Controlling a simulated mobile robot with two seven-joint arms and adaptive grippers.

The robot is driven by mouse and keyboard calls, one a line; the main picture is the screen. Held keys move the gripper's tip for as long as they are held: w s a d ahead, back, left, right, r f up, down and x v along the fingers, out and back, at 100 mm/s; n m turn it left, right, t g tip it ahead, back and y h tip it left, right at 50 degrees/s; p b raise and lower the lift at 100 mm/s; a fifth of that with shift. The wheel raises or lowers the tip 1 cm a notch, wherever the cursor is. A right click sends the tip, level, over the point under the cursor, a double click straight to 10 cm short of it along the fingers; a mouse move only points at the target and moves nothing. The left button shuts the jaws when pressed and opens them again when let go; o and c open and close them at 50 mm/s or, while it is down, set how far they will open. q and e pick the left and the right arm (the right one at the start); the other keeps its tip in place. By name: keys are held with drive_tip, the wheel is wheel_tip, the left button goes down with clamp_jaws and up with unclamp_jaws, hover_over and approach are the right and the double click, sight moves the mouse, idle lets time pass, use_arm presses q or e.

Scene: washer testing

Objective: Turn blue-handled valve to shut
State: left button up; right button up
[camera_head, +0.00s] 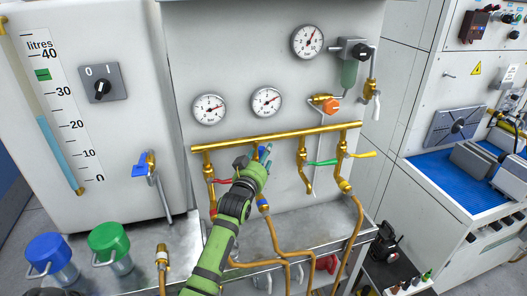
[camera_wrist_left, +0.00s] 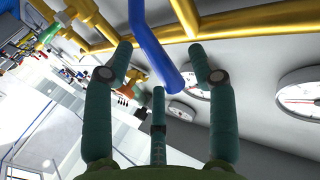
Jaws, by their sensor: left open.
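The blue valve handle (camera_wrist_left: 152,44) is a long bar that runs down from the top of the left wrist view into the space between my left fingers. My left gripper (camera_head: 262,157) is open at the brass manifold, with teal fingers around the handle. The handle is not visibly clamped; I cannot tell whether a finger touches it. In the head view my left gripper and arm hide most of this valve; a blue band (camera_head: 263,207) shows below it. My right gripper is not in view.
The brass manifold pipe (camera_head: 290,135) also carries valves with a red handle (camera_head: 221,181), a green handle (camera_head: 325,162) and a yellow handle (camera_head: 362,155). Gauges sit above it. A separate blue-handled tap (camera_head: 139,170) is on the tank at left. Hoses curve below.

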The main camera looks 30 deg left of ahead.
use_arm(q)
drive_tip(key=shift+w+a, duration=0.15)
drive_tip(key=shift+w, duration=0.45)
drive_tip(key=shift+c, duration=0.4)
clamp_jaws()
drive_tip(key=shift+w, duration=0.1)
